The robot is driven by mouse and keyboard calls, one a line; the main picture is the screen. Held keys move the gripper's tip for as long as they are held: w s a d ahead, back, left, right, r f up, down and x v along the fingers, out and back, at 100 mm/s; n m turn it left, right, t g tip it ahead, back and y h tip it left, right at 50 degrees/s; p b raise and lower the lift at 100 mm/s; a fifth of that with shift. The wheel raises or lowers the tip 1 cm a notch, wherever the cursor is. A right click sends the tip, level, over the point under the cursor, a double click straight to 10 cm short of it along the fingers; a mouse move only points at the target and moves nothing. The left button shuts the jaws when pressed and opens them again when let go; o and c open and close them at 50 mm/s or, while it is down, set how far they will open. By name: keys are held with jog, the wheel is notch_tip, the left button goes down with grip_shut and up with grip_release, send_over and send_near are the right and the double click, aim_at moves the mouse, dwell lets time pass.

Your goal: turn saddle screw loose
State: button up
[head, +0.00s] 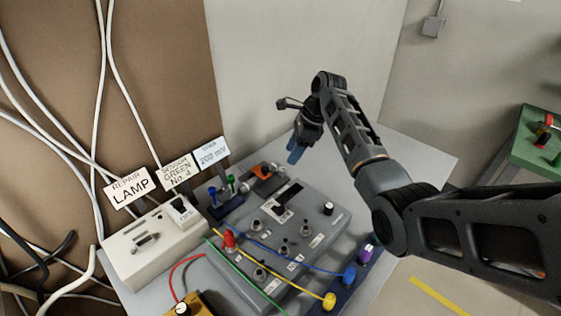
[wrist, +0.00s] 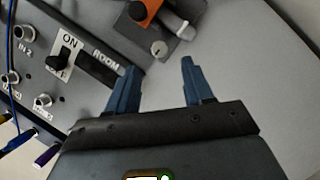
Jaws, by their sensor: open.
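An orange saddle-like block (head: 262,172) sits on a dark grey base at the back of the grey instrument box. In the wrist view the orange block (wrist: 151,8) has a dark knob on it and a pale cylinder beside it. A small silver slotted screw head (wrist: 159,49) shows on the grey base below the block; I cannot tell whether it or the dark knob is the saddle screw. My gripper (head: 294,154) is above the table, right of the orange block. In the wrist view my gripper (wrist: 160,66) is open and empty, its blue fingers pointing towards the screw head.
The grey instrument box (head: 325,239) has connectors, a switch and a black knob (head: 329,208). Colored cables cross it. A white lamp box (head: 128,262) and label cards stand left. The table (head: 405,162) is bare to the right of my gripper.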

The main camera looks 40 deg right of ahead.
aim_at(283, 168)
jog(key=shift+x, duration=3.2)
jog(key=shift+c, duration=0.4)
grip_shut()
